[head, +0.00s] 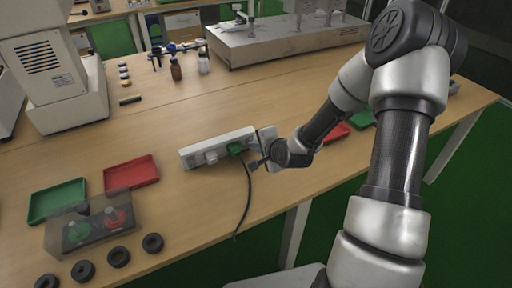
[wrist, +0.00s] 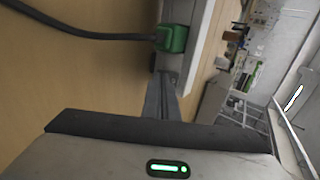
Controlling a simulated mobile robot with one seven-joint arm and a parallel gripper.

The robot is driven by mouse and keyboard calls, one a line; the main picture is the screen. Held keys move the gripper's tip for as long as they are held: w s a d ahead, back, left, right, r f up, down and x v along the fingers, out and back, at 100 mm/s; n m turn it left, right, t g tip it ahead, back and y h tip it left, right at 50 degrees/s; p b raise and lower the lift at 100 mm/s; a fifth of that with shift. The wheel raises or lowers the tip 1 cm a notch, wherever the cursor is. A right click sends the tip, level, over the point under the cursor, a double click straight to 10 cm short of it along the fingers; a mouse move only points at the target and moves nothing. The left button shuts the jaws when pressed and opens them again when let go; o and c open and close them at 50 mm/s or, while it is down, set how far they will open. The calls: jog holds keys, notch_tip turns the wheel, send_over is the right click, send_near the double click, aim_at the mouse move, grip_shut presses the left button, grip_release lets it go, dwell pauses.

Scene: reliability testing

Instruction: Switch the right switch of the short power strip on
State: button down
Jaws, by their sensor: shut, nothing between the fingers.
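A white power strip (head: 216,146) lies on the wooden table in the head view. A green plug (head: 236,147) with a black cable sits in it near its right end, and a pale plug or socket part (head: 211,156) is to the left. My gripper (head: 257,164) is at the right end of the strip, shut and empty. In the wrist view the shut fingers (wrist: 164,88) point at the strip (wrist: 200,40) just below the green plug (wrist: 171,38). I cannot tell whether they touch it. The switches are not clearly visible.
The black cable (head: 248,195) runs from the plug to the table's front edge. Red tray (head: 131,173), green tray (head: 57,201), a button box (head: 90,228) and several black rings lie left. A large metal device (head: 290,42) stands behind.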

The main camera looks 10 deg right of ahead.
jog(key=shift+w+f, duration=0.1)
dwell(0.3)
jog(key=shift+w+r+p, duration=0.2)
jog(key=shift+r+p, duration=0.4)
jog(key=shift+r, duration=0.35)
jog(key=shift+s, duration=0.1)
